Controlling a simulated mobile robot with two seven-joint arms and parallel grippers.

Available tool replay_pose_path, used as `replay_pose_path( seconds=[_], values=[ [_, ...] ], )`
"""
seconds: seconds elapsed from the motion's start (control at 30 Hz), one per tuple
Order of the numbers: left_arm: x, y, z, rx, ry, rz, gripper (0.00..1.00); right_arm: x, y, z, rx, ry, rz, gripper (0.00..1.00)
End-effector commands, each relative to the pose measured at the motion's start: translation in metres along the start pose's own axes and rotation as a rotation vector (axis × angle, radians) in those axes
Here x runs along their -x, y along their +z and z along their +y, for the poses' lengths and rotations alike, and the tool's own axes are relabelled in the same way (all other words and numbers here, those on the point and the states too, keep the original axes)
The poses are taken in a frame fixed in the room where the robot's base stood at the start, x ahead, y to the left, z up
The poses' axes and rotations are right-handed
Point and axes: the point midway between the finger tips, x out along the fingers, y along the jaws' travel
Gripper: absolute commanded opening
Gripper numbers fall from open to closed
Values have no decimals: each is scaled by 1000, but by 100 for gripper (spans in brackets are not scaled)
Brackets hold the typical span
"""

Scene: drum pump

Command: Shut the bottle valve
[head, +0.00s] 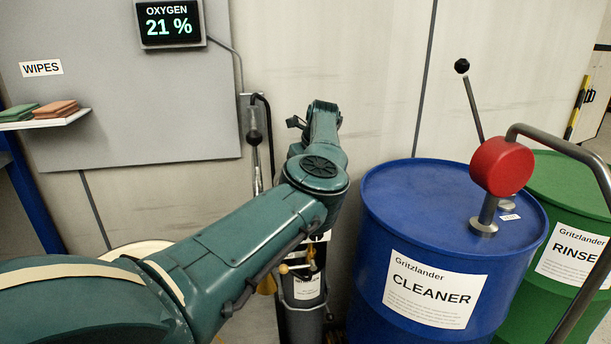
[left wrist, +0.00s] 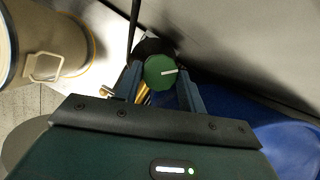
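The bottle valve's round green knob (left wrist: 160,72) with a white pointer line shows in the left wrist view. The line points right and slightly up. My left gripper (left wrist: 160,82) has its two fingers apart, one on each side of the knob; I cannot tell whether they touch it. Brass parts show just below the knob. In the head view, a dark grey bottle (head: 305,312) with a white label and brass fittings stands below my left arm, which hides the knob and gripper there. My right gripper is in neither view.
A blue CLEANER drum (head: 372,222) with a red-headed pump (head: 502,166) stands right of the bottle, and a green RINSE drum (head: 560,190) beyond it. The wall panel holds an oxygen display (head: 170,22) reading 21 % and a wipes shelf (head: 45,121). A cream container (left wrist: 50,40) stands left of the knob.

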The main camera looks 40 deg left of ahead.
Motion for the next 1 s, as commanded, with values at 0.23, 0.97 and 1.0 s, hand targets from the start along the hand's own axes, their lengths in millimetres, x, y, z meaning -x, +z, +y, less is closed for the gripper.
replay_pose_path(
  seconds=[0.23, 0.97, 1.0],
  values=[
    [0, 0, 0, -1, 0, 0, 60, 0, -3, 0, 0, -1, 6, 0],
    [84, 0, -1, -1, -4, -3, 61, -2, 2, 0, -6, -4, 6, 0],
    [92, 0, -1, 0, -3, -2, 61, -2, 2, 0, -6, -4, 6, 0]
  ],
)
